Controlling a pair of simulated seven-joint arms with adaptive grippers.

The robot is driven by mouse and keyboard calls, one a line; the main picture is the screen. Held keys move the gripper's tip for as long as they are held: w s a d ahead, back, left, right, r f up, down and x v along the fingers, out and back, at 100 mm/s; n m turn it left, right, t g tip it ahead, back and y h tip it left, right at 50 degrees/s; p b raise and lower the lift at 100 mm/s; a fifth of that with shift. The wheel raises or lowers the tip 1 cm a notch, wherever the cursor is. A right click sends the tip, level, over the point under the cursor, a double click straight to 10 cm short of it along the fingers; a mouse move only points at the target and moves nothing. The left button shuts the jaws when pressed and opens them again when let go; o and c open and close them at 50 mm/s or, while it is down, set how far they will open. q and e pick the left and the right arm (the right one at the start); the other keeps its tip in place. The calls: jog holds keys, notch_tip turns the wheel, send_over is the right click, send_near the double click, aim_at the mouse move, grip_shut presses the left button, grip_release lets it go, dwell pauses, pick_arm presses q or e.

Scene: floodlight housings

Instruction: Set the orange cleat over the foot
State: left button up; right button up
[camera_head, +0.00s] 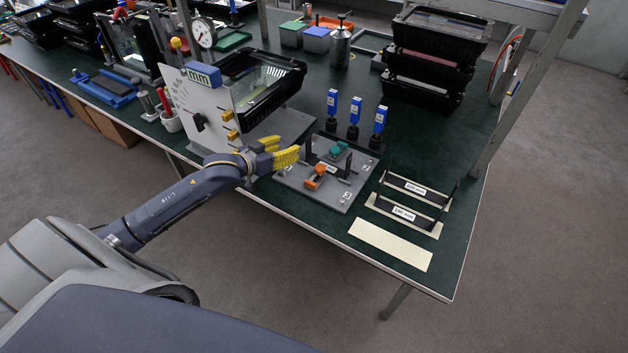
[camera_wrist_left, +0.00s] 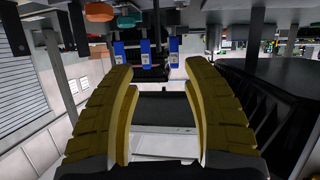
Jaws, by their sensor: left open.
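The orange cleat (camera_head: 316,177) sits on the grey fixture plate (camera_head: 332,193), at the near side of a black upright bracket (camera_head: 309,150). A teal cleat (camera_head: 338,149) sits on the far side of the bracket. The bracket's foot is too small to make out, and I cannot tell whether the orange cleat covers it. My left gripper (camera_head: 275,152) has yellow fingers, open and empty, above the plate's left edge, left of the orange cleat and apart from it. In the left wrist view, an orange piece (camera_wrist_left: 99,12) and a teal piece (camera_wrist_left: 131,21) show at the top edge, beyond the fingers.
Several blue-topped tools (camera_head: 355,111) stand behind the plate. A white gauge panel (camera_head: 197,115) with a black-framed housing (camera_head: 262,80) stands close behind my left gripper. Two labelled black brackets (camera_head: 404,213) stand at the right. A blank cream strip (camera_head: 390,245) lies near the front edge.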

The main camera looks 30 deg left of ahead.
pick_arm(q)
jog(key=shift+o, duration=0.6)
jog(key=w+r+t, duration=0.1)
jog(key=w+r, duration=0.2)
jog(key=r, duration=0.3)
jog(key=shift+w+d, duration=0.35)
jog(key=w+d+r+m+g+h, duration=0.2)
jog(key=w+d+r+h, duration=0.1)
jog(key=w+d+r, duration=0.8)
jog(key=n+g+y, duration=0.3)
jog(key=g+y, duration=0.3)
jog(key=g, duration=0.7)
send_over(310, 182)
notch_tip(310, 182, down, 10)
notch_tip(310, 182, down, 17)
jog(key=shift+f, duration=0.15)
